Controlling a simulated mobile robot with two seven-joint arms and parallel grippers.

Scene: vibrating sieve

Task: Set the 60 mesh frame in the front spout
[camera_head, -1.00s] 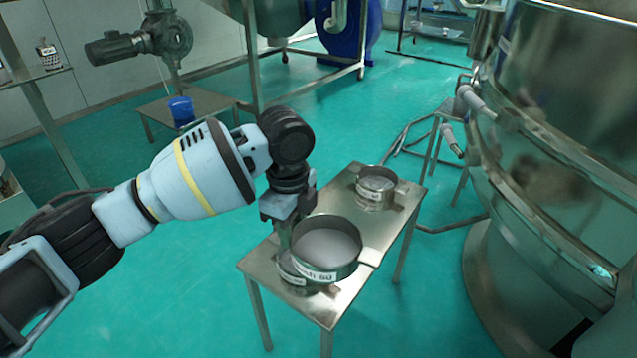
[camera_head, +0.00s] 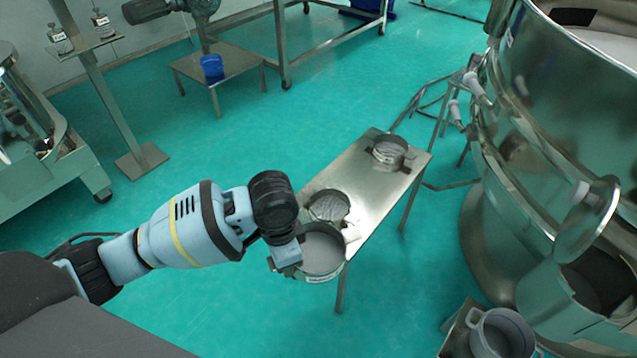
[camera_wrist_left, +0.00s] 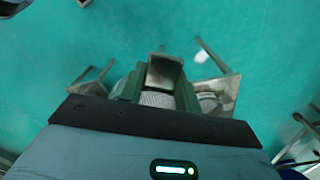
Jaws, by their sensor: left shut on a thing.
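My left gripper (camera_head: 288,256) is shut on the rim of the 60 mesh frame (camera_head: 322,268), a round metal frame with grey mesh. Its label is too small to read now, though it showed "60" earlier. The frame is held near the front end of the steel table, beside another round frame. In the left wrist view the gripper (camera_wrist_left: 166,72) covers much of the frame, and a patch of mesh (camera_wrist_left: 157,99) shows below it. The front spout (camera_head: 545,303) appears to be the wide opening low on the steel sieve at the right. My right gripper is not in view.
The steel table (camera_head: 352,172) carries a second round frame (camera_head: 328,206) and a third (camera_head: 390,150). A grey bucket (camera_head: 500,335) stands below the spout. A round plate (camera_head: 588,218) juts from the sieve (camera_head: 560,150). Open green floor lies between table and sieve.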

